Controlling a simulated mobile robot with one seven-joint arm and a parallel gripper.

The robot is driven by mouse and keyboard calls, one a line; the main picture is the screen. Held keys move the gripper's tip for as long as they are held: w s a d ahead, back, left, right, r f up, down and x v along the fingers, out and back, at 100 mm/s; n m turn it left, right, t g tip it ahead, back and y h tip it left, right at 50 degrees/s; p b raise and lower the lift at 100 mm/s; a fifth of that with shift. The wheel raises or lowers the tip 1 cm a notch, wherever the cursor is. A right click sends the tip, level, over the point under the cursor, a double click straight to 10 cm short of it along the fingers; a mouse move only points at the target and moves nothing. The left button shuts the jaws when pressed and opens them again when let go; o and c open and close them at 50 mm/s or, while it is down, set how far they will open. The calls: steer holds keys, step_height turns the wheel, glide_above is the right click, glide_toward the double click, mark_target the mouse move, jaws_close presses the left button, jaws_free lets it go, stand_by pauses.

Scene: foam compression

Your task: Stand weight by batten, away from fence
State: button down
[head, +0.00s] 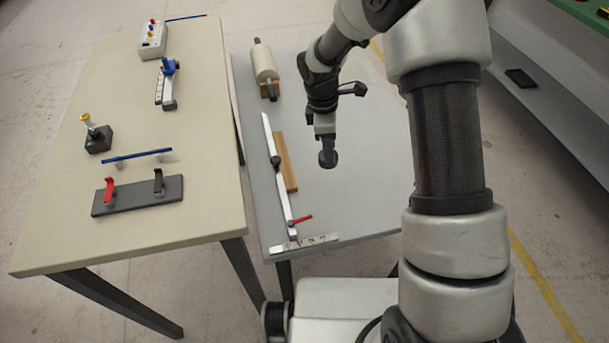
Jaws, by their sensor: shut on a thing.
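My gripper (325,134) is shut on a dark weight (328,159) with a wide round end pointing down. It is over the grey table, to the right of the batten and apart from it. I cannot tell whether the weight touches the table. The batten (287,160) is a tan wooden strip lying along the right side of the fence. The fence (285,197) is a long pale rail with a dark knob midway and a red lever near its front end. My gripper's fingers are small and partly hidden by the wrist.
A cream roller (264,62) stands at the grey table's back left. A marked white strip (304,244) lies at its front edge. The table (365,190) is bare right of the weight. The beige table (205,120) at left holds clamps, blue rods and a switch box.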

steer(key=w+a+r+n+t+y+b, duration=0.1)
steer(key=w+a+r+n+t+b, duration=0.1)
steer(key=w+a+n+b, duration=0.75)
steer(key=s+f+n, duration=0.1)
steer(key=f, duration=0.2)
steer(key=s+d+f+n, duration=0.1)
steer(key=f, duration=0.2)
steer(key=s+d+f+n, duration=0.1)
steer(key=f, duration=0.3)
steer(key=shift+s+d+p, duration=0.1)
steer(key=shift+d+p, duration=0.1)
steer(key=shift+p, duration=0.15)
steer(key=shift+f, duration=0.1)
steer(key=c, duration=1)
jaws_free()
